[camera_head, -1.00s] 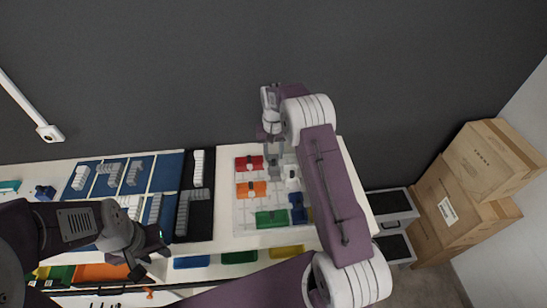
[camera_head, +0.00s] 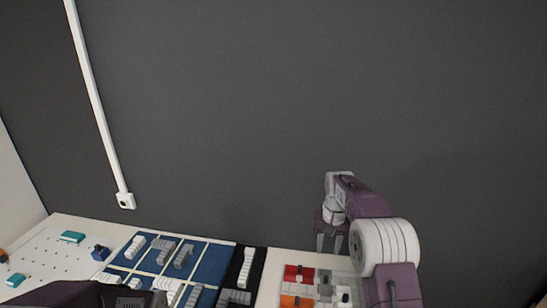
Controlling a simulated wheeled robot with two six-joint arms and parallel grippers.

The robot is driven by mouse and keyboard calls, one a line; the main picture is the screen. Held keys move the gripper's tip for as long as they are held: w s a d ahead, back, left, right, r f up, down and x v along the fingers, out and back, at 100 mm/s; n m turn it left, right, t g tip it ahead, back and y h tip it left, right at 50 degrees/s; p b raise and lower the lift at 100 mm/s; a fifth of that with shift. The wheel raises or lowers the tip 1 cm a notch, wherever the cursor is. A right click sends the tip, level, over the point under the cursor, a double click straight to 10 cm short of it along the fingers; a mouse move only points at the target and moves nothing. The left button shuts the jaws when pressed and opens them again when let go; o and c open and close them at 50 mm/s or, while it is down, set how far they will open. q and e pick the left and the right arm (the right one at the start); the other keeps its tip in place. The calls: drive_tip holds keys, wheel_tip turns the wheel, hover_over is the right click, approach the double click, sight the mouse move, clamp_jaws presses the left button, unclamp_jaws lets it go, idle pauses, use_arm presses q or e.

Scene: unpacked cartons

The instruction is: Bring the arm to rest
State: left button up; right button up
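My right arm comes in from the bottom right in the head view. Its gripper (camera_head: 329,243) points down, with its two fingers apart and nothing between them. It shows in front of the dark wall, above the white tray with coloured blocks. Part of my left arm (camera_head: 60,293) shows at the bottom left edge, low over the table. The fingers of my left gripper are outside the frame.
A white table holds a blue mat (camera_head: 213,264) with grey pieces, a black strip (camera_head: 260,262), a red block (camera_head: 298,273) and an orange block (camera_head: 296,302). A teal block (camera_head: 72,237) lies at the left. The wall (camera_head: 230,120) behind is bare except for a white conduit (camera_head: 92,90).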

drive_tip(key=s+a+r+n, duration=0.1)
drive_tip(key=s+a+r, duration=0.1)
drive_tip(key=s, duration=0.4)
drive_tip(key=s+a+r, duration=0.2)
drive_tip(key=s, duration=0.4)
drive_tip(key=s+f, duration=0.4)
drive_tip(key=s, duration=0.3)
drive_tip(key=s+f+n, duration=0.1)
drive_tip(key=s+f, duration=0.3)
drive_tip(key=s, duration=0.3)
drive_tip(key=shift+s+a+f+n+t, duration=0.15)
drive_tip(key=shift+a+f+n+t, duration=0.15)
drive_tip(key=shift+a, duration=0.15)
